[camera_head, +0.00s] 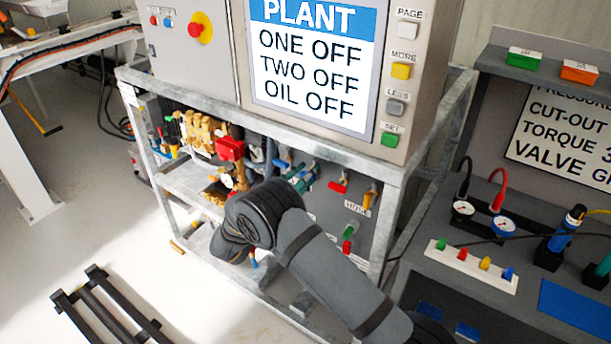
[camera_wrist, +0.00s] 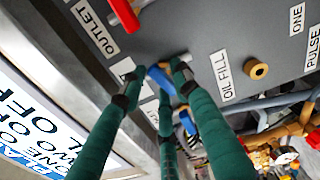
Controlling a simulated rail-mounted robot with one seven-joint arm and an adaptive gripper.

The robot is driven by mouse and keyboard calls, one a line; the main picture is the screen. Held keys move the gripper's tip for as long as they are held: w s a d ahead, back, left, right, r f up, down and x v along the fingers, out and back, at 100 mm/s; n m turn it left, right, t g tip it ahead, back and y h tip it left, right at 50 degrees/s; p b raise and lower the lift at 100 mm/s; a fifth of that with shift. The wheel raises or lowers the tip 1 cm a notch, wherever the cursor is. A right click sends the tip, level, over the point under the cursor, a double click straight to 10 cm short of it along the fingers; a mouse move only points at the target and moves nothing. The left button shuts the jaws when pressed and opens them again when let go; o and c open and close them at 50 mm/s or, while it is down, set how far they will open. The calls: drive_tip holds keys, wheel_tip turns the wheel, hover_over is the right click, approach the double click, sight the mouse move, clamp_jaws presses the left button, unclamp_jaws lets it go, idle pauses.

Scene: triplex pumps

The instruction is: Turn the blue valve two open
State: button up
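In the wrist view, a blue valve handle (camera_wrist: 160,80) sits on the grey panel between OUTLET and OIL FILL labels. A second blue handle (camera_wrist: 187,122) is beyond it. Labels beside them are partly covered, so I cannot read which is two. My gripper (camera_wrist: 158,76) has its green fingers spread around the nearer blue handle, with a gap to the left finger. Contact by the other fingers cannot be told. In the head view the green fingers of my gripper (camera_head: 303,178) are at the panel, partly behind my arm. The display (camera_head: 312,65) reads ONE OFF, TWO OFF, OIL OFF.
A red handle (camera_wrist: 125,14) and a brass fitting (camera_wrist: 256,69) flank the gripper in the wrist view. Brass pump parts (camera_head: 200,130) and a red block (camera_head: 230,148) stand left on the metal frame (camera_head: 300,143). A gauge bench is at the right.

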drive_tip(key=c, duration=0.6)
clamp_jaws()
drive_tip(key=shift+w+a+f+n+p, duration=0.15)
drive_tip(key=shift+n+p, duration=0.4)
drive_tip(key=shift+n, duration=3.15)
drive_tip(key=shift+a+f+n+p, duration=0.1)
drive_tip(key=shift+n+p, duration=0.4)
drive_tip(key=shift+n, duration=3.2)
drive_tip(key=o, duration=0.8)
unclamp_jaws()
drive_tip(key=shift+o, duration=0.4)
